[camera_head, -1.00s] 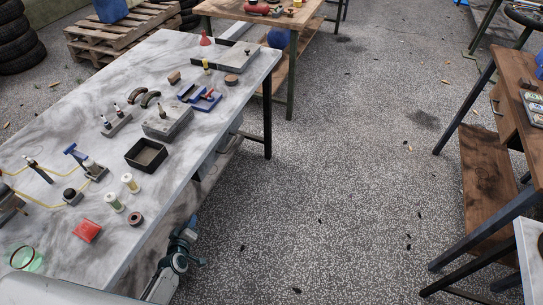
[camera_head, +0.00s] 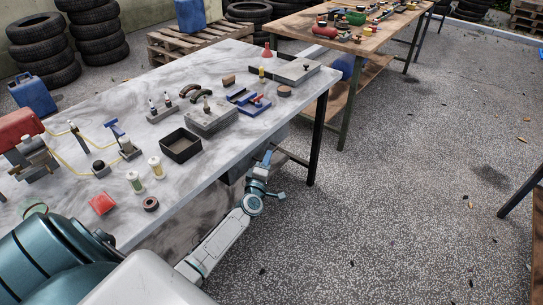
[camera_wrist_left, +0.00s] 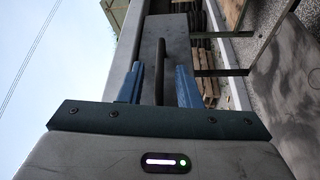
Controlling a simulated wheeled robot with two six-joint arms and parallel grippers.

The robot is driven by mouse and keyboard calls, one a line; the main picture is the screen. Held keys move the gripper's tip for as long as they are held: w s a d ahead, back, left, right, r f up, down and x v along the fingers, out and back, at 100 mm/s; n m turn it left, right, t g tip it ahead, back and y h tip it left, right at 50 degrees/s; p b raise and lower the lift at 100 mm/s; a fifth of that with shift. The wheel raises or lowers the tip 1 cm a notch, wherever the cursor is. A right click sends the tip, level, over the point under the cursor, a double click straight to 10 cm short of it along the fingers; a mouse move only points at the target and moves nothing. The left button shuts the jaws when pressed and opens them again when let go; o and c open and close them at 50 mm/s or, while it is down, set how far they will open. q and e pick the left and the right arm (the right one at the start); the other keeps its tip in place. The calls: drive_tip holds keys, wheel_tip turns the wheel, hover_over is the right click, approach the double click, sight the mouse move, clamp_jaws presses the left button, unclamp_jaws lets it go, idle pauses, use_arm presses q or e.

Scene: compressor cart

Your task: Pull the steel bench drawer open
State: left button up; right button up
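The steel bench drawer shows in the left wrist view as a grey front panel (camera_wrist_left: 176,42) with a dark bar handle (camera_wrist_left: 160,72). My left gripper (camera_wrist_left: 159,88) has its two blue fingers apart, one on each side of the handle, with visible gaps between. In the head view my left gripper (camera_head: 267,158) is beside the long side of the marble-topped bench (camera_head: 225,150), just below its top edge. My right gripper is not in view.
The bench top carries a black tray (camera_head: 180,146), a grey block (camera_head: 212,118), spools (camera_head: 155,166) and a red block (camera_head: 102,204). A dark bench leg (camera_head: 318,140) stands just beyond my left gripper. The speckled floor (camera_head: 390,210) to the right is open.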

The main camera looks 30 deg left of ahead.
use_arm(q)
drive_tip(key=shift+x, duration=1.85)
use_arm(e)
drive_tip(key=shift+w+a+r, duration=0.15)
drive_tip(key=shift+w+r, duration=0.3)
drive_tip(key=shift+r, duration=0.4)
use_arm(q)
clamp_jaws()
